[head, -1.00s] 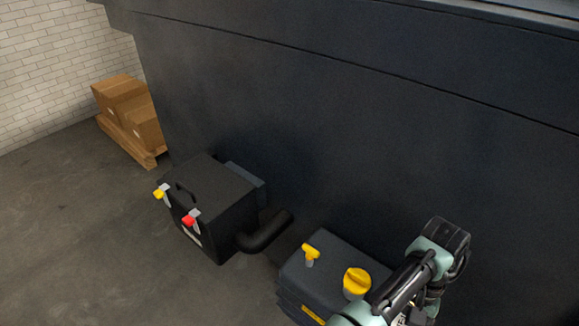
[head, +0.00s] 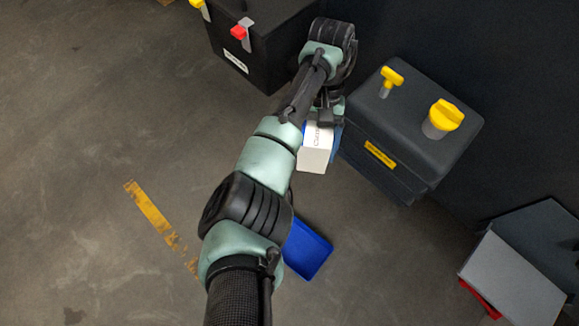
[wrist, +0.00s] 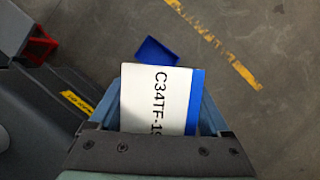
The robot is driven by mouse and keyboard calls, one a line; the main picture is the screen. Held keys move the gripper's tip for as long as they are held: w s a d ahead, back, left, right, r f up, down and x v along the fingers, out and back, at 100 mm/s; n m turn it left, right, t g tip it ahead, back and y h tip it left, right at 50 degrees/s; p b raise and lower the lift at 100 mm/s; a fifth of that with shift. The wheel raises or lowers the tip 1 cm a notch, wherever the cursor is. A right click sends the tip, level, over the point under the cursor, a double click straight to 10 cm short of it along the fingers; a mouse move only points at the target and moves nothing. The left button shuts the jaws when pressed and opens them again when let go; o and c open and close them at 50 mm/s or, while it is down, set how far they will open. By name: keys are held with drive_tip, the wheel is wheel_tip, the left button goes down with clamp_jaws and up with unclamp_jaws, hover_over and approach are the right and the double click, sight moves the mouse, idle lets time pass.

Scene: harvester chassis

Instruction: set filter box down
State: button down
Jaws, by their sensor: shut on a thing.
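The filter box (head: 316,150) is white with a blue side. In the wrist view the filter box (wrist: 158,100) shows the print "C34TF-19" and a blue band along its right edge. My gripper (wrist: 162,100) is shut on it, with one finger on each side. In the head view my gripper (head: 326,122) is partly hidden by my arm, and the box hangs below it, beside the dark tank. A blue tray (head: 308,250) lies on the floor, partly behind my arm.
A dark tank (head: 400,125) with yellow caps stands right of the box. A black case (head: 265,55) with red and yellow latches is behind. A grey-topped red box (head: 512,285) sits at lower right. The floor at left, with a worn yellow stripe (head: 150,212), is clear.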

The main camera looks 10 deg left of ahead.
sight(309, 169)
drive_tip(key=f+b, duration=0.4)
drive_tip(key=f, duration=0.2)
drive_tip(key=f+b, duration=0.5)
drive_tip(key=shift+a+f, duration=0.2)
drive_tip(key=shift+f, duration=0.2)
drive_tip(key=d+f+n+t+h+b, duration=0.1)
drive_tip(key=d+f+n+b, duration=0.3)
drive_tip(key=f+b, duration=0.65)
drive_tip(key=s+d+f+n+t+h+b, duration=0.15)
drive_tip(key=f+n+b, duration=0.5)
drive_tip(key=f, duration=0.75)
drive_tip(key=d+f+n+t+h+b, duration=0.15)
drive_tip(key=f+n+b, duration=0.25)
drive_tip(key=f+b, duration=0.75)
drive_tip(key=s+a+f+n+t+b, duration=0.1)
drive_tip(key=s+a+f+n+b, duration=0.1)
drive_tip(key=f+n+b, duration=0.3)
drive_tip(key=s+a+f+n+t+y+b, duration=0.1)
drive_tip(key=f+n+b, duration=0.4)
drive_tip(key=f+b, duration=0.8)
drive_tip(key=s+a+f+n+t+b, duration=0.2)
drive_tip(key=f+n+b, duration=0.3)
drive_tip(key=f, duration=1.6)
drive_tip(key=shift+s+a+f+n+t+y+b, duration=0.1)
drive_tip(key=shift+s+a+n+t+y+b, duration=0.2)
drive_tip(key=shift+b, duration=0.8)
drive_tip(key=shift+s+a+m+y+b, duration=0.1)
drive_tip(key=shift+s+a+b, duration=0.3)
drive_tip(key=shift+b, duration=0.7)
drive_tip(key=shift+s+d, duration=0.1)
